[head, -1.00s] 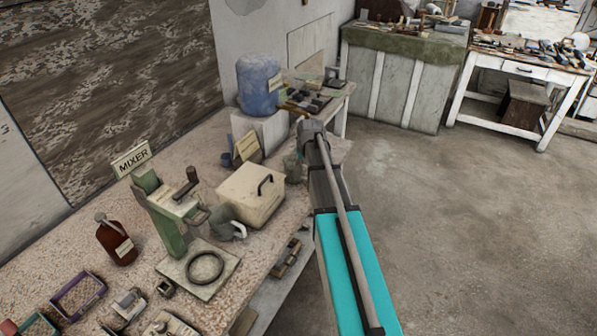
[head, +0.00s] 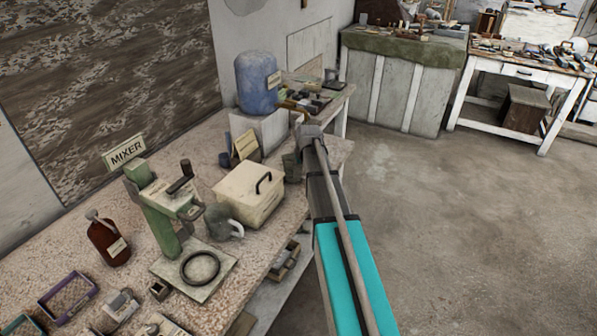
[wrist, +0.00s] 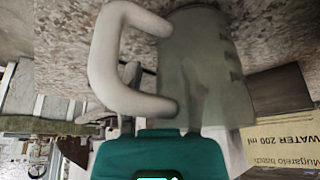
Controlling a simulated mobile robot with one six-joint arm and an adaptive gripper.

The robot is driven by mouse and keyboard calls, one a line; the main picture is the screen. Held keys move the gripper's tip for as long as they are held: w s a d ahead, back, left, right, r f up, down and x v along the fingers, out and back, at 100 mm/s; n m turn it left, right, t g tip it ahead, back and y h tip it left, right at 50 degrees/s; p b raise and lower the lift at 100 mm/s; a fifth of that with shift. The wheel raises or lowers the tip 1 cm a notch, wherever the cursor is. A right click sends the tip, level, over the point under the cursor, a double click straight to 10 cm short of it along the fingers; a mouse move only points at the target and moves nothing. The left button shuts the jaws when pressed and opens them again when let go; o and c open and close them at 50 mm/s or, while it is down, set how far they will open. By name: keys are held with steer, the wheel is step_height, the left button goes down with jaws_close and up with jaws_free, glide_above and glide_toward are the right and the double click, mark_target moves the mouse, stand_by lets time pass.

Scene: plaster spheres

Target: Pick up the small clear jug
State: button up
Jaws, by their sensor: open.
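The small clear jug (wrist: 200,70) fills the upper middle of the wrist view, greyish green and see-through, with a thick pale handle (wrist: 103,55) on its left side. In the head view the jug (head: 291,166) is small and stands at the table's right edge, beside my arm. The teal part of my gripper (wrist: 160,152) is at the bottom of the wrist view, close to the jug's lower end in the picture. My gripper is open and holds nothing. Its fingertips do not show clearly, and in the head view my arm hides it.
A card reading "WATER 200 ml" (wrist: 292,115) is right of the jug. A cream lidded box (head: 250,193), a grey jug (head: 222,222) and a green mixer (head: 158,210) stand nearby. A blue barrel (head: 257,82) is behind. The floor to the right is clear.

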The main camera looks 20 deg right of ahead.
stand_by(0.3)
jaws_close()
steer(key=shift+r, duration=0.1)
stand_by(0.5)
step_height(320, 180, up, 2)
steer(key=p, duration=0.2)
steer(key=shift+r+p, duration=0.25)
steer(key=shift+p, duration=0.15)
steer(key=s+a+r+p, duration=0.3)
steer(key=s+r+p, duration=0.7)
steer(key=s, duration=0.3)
steer(key=shift+s+a+r, duration=0.15)
steer(key=shift+s+a, duration=0.1)
steer(key=shift+a, duration=0.1)
